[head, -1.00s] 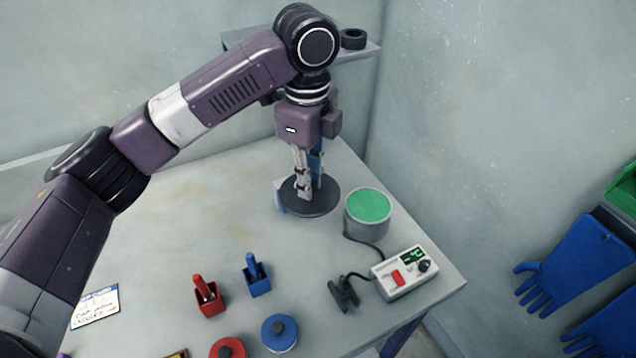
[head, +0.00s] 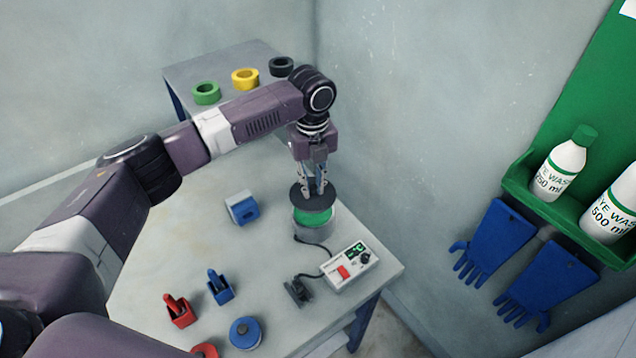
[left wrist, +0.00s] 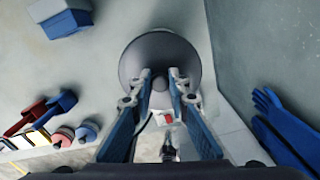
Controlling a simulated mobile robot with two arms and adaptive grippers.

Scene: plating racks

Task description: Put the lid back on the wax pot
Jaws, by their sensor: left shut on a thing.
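The wax pot (head: 317,233) is a grey cylinder with green wax showing at its top, near the right edge of the table. The lid (head: 300,201) is a dark round disc, held above the pot and covering part of the wax from view. In the left wrist view the lid (left wrist: 160,50) fills the upper middle and hides the pot. My left gripper (head: 313,191) is shut on the lid's knob from above; its fingertips also show in the left wrist view (left wrist: 160,80). My right gripper is not in view.
A control box (head: 352,268) with a cable and a black clamp (head: 298,290) sit in front of the pot. A blue and white block (head: 242,208) lies to its left. Red (head: 178,310) and blue (head: 219,287) holders stand nearer. The wall is close on the right.

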